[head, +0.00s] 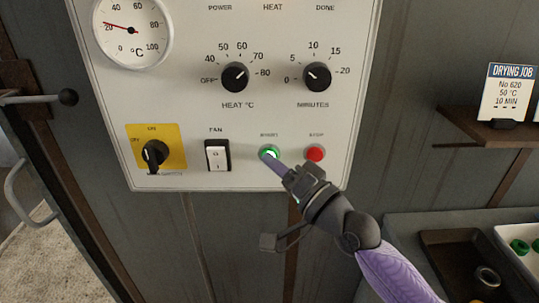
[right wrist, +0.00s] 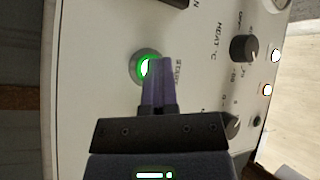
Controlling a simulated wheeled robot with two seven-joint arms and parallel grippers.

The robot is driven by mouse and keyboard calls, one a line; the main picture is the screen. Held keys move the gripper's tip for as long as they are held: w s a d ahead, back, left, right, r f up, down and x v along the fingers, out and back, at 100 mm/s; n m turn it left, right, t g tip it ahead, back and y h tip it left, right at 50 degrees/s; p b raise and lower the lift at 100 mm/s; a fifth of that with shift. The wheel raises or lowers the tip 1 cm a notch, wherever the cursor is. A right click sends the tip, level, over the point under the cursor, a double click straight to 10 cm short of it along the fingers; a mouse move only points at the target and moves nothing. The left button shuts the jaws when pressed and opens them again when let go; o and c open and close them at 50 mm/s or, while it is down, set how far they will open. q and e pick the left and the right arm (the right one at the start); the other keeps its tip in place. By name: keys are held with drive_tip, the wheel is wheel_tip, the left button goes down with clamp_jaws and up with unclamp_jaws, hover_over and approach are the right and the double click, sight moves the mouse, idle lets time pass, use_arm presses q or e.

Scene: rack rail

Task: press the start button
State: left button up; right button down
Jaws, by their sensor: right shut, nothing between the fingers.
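The green start button (head: 268,151) is at the bottom of the white control panel, left of the red stop button (head: 314,153). In the right wrist view the start button (right wrist: 147,67) glows green around a bright centre. My right gripper (head: 272,160) is shut and empty. Its purple fingertips (right wrist: 156,64) are at the start button and cover part of it. I cannot tell whether they touch it or how far it is pressed. My left gripper is not in view.
The panel (head: 190,95) also carries a dial gauge (head: 133,28), heat knob (head: 235,77), minutes knob (head: 317,77), white fan switch (head: 217,155) and black rotary switch (head: 154,154) on yellow. A job card (head: 508,92) stands on a right shelf. Dark tray (head: 440,245) lies below.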

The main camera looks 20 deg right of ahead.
drive_tip(key=shift+s+a+p, duration=0.2)
drive_tip(key=shift+s+p, duration=0.25)
drive_tip(key=shift+s, duration=0.2)
drive_tip(key=s+p, duration=0.1)
drive_tip(key=s, duration=0.1)
drive_tip(key=s+a+p, duration=0.1)
drive_tip(key=s, duration=0.2)
drive_tip(key=shift+a+p, duration=0.2)
drive_tip(key=shift+p, duration=0.2)
drive_tip(key=shift+w, duration=0.1)
